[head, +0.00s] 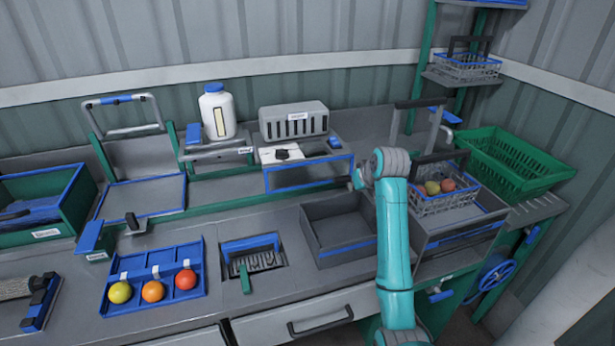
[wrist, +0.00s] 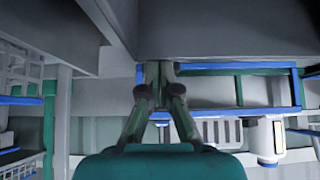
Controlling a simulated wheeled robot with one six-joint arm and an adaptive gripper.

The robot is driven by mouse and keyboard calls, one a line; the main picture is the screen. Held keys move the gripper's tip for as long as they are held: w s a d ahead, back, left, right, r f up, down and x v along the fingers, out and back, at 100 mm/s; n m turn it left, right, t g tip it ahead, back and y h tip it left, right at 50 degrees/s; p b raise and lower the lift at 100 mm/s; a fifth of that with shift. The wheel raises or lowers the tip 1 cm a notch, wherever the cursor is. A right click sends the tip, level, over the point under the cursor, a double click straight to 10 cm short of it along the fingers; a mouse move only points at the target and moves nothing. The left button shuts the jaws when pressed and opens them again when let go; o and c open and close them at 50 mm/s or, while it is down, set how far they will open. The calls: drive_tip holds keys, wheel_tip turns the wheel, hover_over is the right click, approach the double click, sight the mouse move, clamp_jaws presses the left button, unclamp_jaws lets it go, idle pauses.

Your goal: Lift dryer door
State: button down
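No label reading dryer is legible, so I cannot tell for sure which part is the dryer door. A grey slotted housing (head: 293,121) stands on the back shelf above a blue-framed opening (head: 308,173). At the right, a grey station with a tall grey bar frame (head: 418,103) holds a wire basket (head: 443,203) of tomatoes. My gripper (head: 355,178) is by the right end of the blue frame, its tips partly hidden by my arm. In the wrist view, the gripper (wrist: 158,72) has its fingertips together in front of the blue frame (wrist: 235,66). I see nothing between them.
An empty grey bin (head: 320,222) sits below my gripper. A blue tray (head: 122,300) holds three tomatoes. A white bottle (head: 217,115) stands left of the slotted housing. A green crate (head: 515,160) is at the far right. Free counter room is narrow.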

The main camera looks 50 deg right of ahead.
drive_tip(key=shift+r, duration=0.15)
drive_tip(key=r, duration=0.3)
drive_tip(key=shift+s+a+r, duration=0.1)
drive_tip(key=shift+s+a, duration=0.1)
drive_tip(key=shift+s, duration=0.15)
drive_tip(key=shift+r, duration=0.1)
drive_tip(key=shift+w+r, duration=0.15)
drive_tip(key=shift+r, duration=1.5)
drive_tip(key=s+a, duration=0.3)
drive_tip(key=s, duration=0.2)
drive_tip(key=shift+s, duration=0.15)
idle(0.6)
